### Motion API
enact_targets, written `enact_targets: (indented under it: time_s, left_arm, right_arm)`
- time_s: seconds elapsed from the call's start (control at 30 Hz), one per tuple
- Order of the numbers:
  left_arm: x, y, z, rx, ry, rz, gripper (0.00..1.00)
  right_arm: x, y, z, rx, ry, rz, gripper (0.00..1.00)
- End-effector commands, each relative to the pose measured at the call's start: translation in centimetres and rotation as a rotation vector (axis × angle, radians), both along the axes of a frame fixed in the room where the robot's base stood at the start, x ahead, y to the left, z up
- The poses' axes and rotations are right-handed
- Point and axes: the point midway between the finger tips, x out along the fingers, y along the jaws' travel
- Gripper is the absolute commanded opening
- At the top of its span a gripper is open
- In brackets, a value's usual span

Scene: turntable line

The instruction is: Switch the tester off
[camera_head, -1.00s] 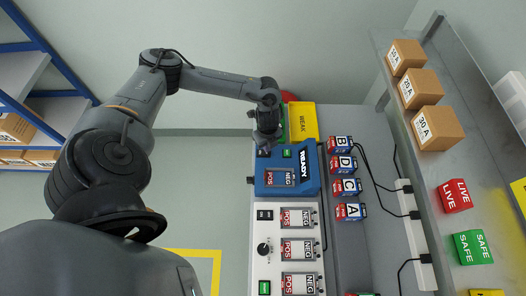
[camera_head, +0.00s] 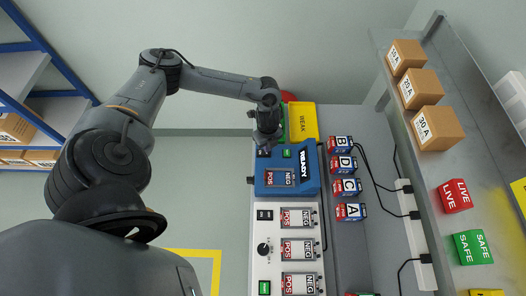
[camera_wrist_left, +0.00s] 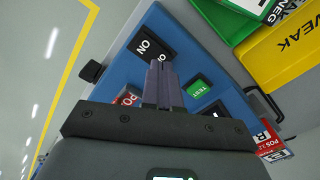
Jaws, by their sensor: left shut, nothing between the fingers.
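The blue tester (camera_head: 309,185) stands on the bench with a READY label, a POS/NEG slot and a green button. In the left wrist view, the tester's blue top (camera_wrist_left: 118,62) carries a black rocker switch (camera_wrist_left: 151,42) marked ON and a green TEST button (camera_wrist_left: 198,88). My left gripper (camera_head: 265,147) is over the tester's far left corner. In the wrist view its shut, empty fingers (camera_wrist_left: 160,66) overlap the near edge of the rocker switch. I cannot tell whether they touch it. My right gripper is not in view.
A yellow WEAK bin (camera_head: 304,121) stands just behind the tester. A white unit (camera_head: 264,232) with a knob and several slots adjoins its near side. Several lettered batteries (camera_head: 348,187) stand to the right. A shelf with boxes (camera_head: 436,128) is farther right.

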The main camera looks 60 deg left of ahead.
Motion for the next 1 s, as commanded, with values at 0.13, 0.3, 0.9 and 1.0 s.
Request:
enact_targets:
  time_s: [0.13,0.3,0.9,1.0]
  left_arm:
    - [0.0,0.0,0.0,0.0,0.0,0.0,0.0]
    - [0.0,0.0,-0.1,0.0,0.0,0.0,0.0]
    - [0.0,0.0,-1.0,0.0,0.0,0.001,0.0]
    - [0.0,0.0,-1.1,0.0,0.0,0.001,0.0]
  right_arm:
    - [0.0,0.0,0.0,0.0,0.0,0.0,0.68]
    - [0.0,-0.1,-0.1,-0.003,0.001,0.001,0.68]
    - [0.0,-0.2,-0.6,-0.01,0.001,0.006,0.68]
    - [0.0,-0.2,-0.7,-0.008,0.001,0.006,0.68]
